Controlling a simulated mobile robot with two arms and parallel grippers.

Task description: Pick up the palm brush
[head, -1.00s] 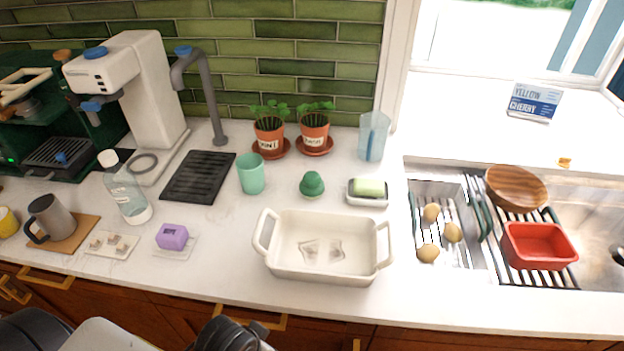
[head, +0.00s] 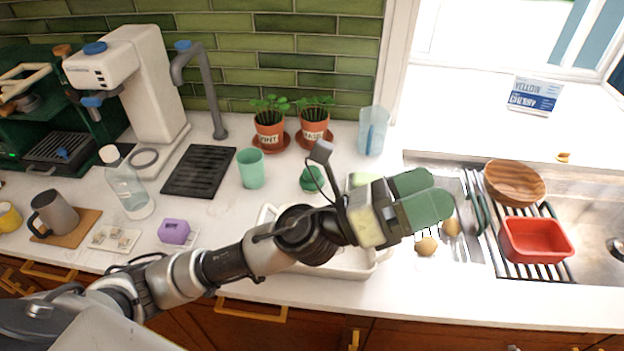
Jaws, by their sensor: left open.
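The palm brush (head: 309,182), a small green knob-shaped thing, stands on the white counter between the mint-green cup and the soap dish. Part of it is hidden behind my left wrist. My left gripper (head: 440,190) has green fingers and is open and empty. It is to the right of the brush, above the counter near the left edge of the sink, pointing right. My right gripper is not in view.
My left arm crosses over a white baking dish (head: 268,214) and hides most of it. A mint-green cup (head: 251,169) stands left of the brush, with two potted herbs (head: 270,132) behind.

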